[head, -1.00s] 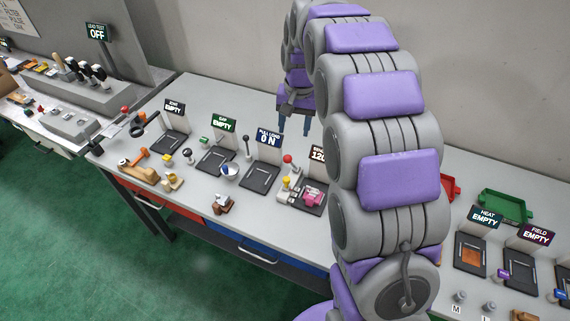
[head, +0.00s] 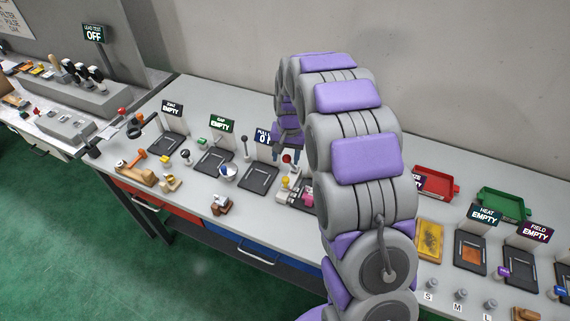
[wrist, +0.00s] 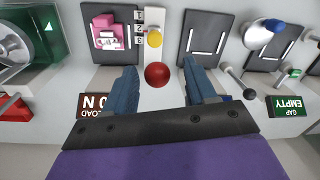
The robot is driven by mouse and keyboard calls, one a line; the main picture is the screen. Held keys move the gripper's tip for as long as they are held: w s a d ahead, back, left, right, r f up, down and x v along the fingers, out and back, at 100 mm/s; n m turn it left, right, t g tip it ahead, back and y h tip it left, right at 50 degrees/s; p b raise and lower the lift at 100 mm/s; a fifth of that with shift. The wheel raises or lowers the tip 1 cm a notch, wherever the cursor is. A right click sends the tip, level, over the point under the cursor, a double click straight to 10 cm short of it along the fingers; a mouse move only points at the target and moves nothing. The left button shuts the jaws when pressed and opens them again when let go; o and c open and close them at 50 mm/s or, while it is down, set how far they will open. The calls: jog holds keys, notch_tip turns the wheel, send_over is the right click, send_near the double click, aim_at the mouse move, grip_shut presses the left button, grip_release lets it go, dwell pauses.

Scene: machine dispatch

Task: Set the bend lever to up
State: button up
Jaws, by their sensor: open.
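The lever with the red ball knob (head: 287,159), which I take to be the bend lever, stands by the station with the pink part (head: 307,196). Its own sign is hidden behind my arm. In the wrist view the red ball (wrist: 157,75) lies between the fingertips of my open gripper (wrist: 157,69), with gaps on both sides. I cannot tell how far the ball is below the fingertips. The lever's shaft is hidden beneath the ball. A yellow knob (wrist: 154,38) and the pink part on its dark pad (wrist: 105,52) are just beyond.
A black-knobbed lever (head: 244,146) and dark pads (head: 259,178) stand to the left. A sign (wrist: 95,104) and a grey lever (wrist: 237,80) flank my fingers in the wrist view. Red (head: 435,184) and green (head: 505,203) trays lie at the right.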

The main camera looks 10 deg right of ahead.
aim_at(291, 164)
notch_tip(291, 164, down, 3)
jog(key=shift+a+r, duration=0.1)
jog(key=shift+r, duration=0.1)
jog(key=shift+d+f, duration=0.2)
jog(key=shift+f, duration=0.5)
jog(key=shift+a, duration=0.15)
jog(key=c, duration=0.5)
grip_shut()
